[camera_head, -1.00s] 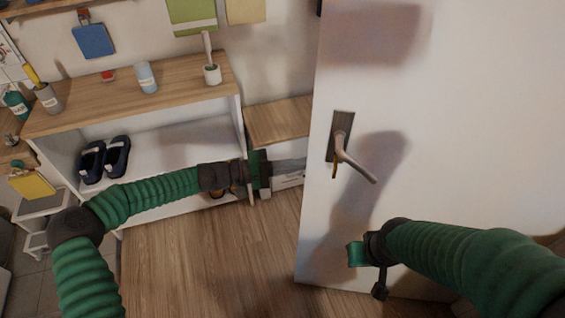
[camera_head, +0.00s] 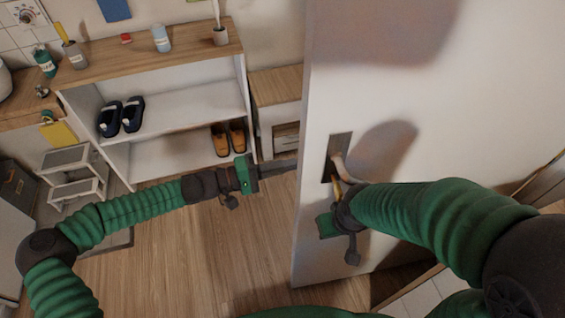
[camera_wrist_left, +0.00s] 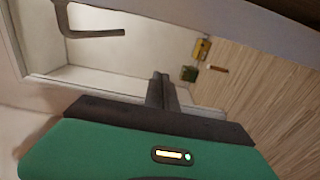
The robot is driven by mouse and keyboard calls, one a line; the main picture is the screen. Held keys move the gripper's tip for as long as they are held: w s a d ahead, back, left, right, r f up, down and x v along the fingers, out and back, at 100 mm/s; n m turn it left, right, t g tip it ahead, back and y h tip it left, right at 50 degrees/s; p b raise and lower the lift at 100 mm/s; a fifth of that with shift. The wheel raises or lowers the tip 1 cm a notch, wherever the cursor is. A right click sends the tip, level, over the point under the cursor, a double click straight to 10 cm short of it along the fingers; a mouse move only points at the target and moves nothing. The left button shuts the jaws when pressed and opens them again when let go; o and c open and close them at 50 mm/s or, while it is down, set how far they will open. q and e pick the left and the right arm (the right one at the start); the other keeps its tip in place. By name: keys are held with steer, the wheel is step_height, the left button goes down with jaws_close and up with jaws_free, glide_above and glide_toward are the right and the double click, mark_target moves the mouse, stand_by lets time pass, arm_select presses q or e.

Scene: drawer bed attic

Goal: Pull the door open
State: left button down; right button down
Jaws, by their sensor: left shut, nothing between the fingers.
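The white door (camera_head: 400,85) stands ajar in the right half of the head view. Its metal lever handle (camera_head: 340,158) sits near the door's left edge, and its lower end is partly hidden by my right gripper. My right gripper (camera_head: 338,192) is right at the handle; its fingers are mostly hidden, so I cannot tell its grip. My left gripper (camera_head: 287,167) is shut and empty, its fingers reaching the door's left edge; contact is unclear. In the left wrist view its closed fingers (camera_wrist_left: 160,88) point ahead, and a grey bent bar like a handle (camera_wrist_left: 95,32) shows at upper left.
A white shelf unit (camera_head: 190,110) with a wooden top holds blue shoes (camera_head: 122,116) and brown shoes (camera_head: 229,137) left of the door. A small cabinet (camera_head: 276,88) stands beside it. A white step stool (camera_head: 75,172) is farther left. The wooden floor (camera_head: 215,260) in front is clear.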

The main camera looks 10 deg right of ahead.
arm_select(q)
steer(key=shift+a, duration=0.45)
arm_select(e)
steer(key=shift+w+a, duration=0.1)
steer(key=shift+a, duration=0.3)
arm_select(q)
steer(key=shift+w+a, duration=0.1)
